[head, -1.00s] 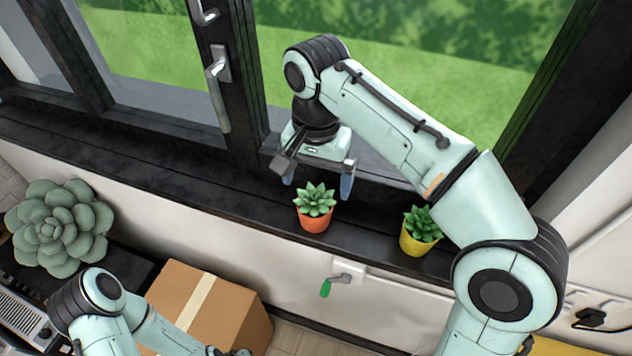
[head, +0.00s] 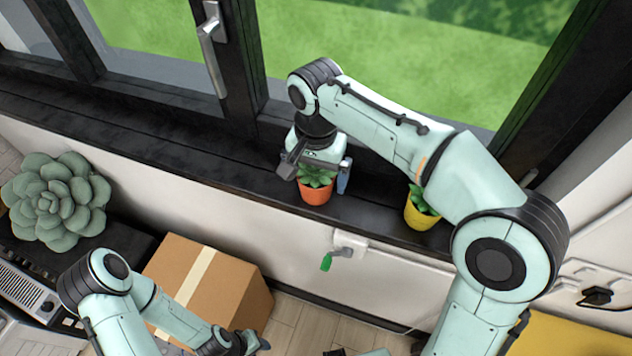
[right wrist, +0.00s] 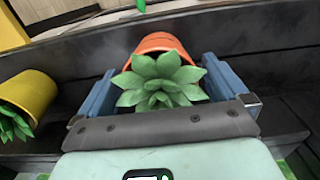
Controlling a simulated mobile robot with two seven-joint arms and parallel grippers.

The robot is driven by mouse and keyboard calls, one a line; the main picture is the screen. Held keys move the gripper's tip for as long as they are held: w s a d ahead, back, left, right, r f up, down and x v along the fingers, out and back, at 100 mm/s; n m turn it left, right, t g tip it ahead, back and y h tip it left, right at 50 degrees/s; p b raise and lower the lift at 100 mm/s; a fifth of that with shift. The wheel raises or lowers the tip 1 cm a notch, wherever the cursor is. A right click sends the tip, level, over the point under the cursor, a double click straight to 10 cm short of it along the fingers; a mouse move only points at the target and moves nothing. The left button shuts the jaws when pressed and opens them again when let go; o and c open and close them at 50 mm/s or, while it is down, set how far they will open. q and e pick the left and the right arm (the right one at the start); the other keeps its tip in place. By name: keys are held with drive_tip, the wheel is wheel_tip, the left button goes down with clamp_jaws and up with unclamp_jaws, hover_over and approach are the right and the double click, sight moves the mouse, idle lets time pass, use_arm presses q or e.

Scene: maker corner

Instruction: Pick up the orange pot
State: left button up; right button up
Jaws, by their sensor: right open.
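The orange pot (head: 316,193) holds a green succulent and stands on the dark window sill. In the right wrist view the orange pot (right wrist: 163,43) shows behind its leaves. My right gripper (head: 319,177) is over the pot from above, open. In the right wrist view its two blue fingers stand on either side of the plant, the right gripper (right wrist: 160,88) straddling it with gaps visible beside the leaves. Part of the plant is hidden under the gripper in the head view. My left gripper (head: 243,343) is low at the bottom edge, its fingers unclear.
A yellow pot (head: 420,213) with a succulent stands on the window sill (head: 230,172) to the right, partly behind my right arm. A window handle (head: 212,55) is behind.

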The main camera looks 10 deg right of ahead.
wheel_tip(320, 180, down, 2)
drive_tip(key=shift+f, duration=0.25)
drive_tip(key=shift+r, duration=0.1)
drive_tip(key=c, duration=1.1)
drive_tip(key=shift+c, duration=0.2)
